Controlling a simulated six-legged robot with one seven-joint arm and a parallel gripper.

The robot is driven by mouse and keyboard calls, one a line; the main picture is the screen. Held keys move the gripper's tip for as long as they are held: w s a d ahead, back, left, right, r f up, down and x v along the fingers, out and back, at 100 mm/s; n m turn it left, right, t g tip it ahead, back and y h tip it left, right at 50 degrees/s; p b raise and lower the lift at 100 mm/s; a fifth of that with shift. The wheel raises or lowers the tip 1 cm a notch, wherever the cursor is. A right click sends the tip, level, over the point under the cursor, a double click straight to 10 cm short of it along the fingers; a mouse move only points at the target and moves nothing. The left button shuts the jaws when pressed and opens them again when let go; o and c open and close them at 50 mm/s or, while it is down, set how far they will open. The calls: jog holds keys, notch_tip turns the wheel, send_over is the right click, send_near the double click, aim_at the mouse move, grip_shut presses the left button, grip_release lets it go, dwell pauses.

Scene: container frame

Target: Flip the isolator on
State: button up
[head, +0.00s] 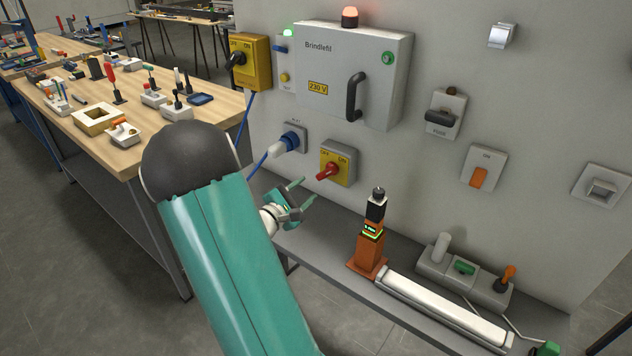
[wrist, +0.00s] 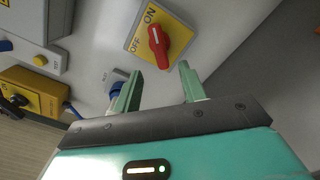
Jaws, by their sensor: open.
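A red rotary handle (head: 328,171) sits on a yellow plate (head: 345,156) marked OFF and ON on the grey panel, below the Brindlefil cabinet. In the wrist view the red handle (wrist: 158,42) is beyond the fingertips, roughly centred between them, on its yellow plate (wrist: 180,32). I cannot tell its exact setting. My gripper (head: 305,191) is open and empty, below and left of the red handle, apart from it. Its two green fingers also show in the wrist view (wrist: 160,70). A second yellow switch box (head: 258,55) with a black knob, also marked OFF and ON, is at upper left.
A blue socket with a plug (head: 288,141) is just left of the red handle. The cabinet (head: 340,70) with a black handle is above. An orange device (head: 371,245) stands on the shelf below right. A cluttered wooden bench (head: 150,100) is at left.

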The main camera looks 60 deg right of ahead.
jog(key=shift+w+a, duration=0.15)
jog(key=shift+a, duration=0.8)
jog(key=shift+w+a, duration=0.1)
jog(key=shift+a, duration=0.8)
jog(key=s+a+r+m+t+y, duration=0.1)
jog(key=a+r+y, duration=0.3)
jog(key=a, duration=1)
jog(key=s+a+r+m+t+y, duration=0.1)
jog(key=a+r+m+t+y, duration=0.2)
jog(key=a+y, duration=0.5)
jog(key=s+a+r+m+t+y, duration=0.1)
jog(key=a+r+m+t+y, duration=0.2)
jog(key=a, duration=1.8)
notch_tip(320, 180, up, 3)
jog(key=t+y, duration=0.1)
jog(key=y, duration=0.1)
jog(key=shift+s+a+y, duration=0.15)
jog(key=shift+a+y, duration=0.25)
jog(key=shift+r, duration=0.1)
jog(key=shift+c, duration=0.6)
jog(key=shift+d, duration=0.2)
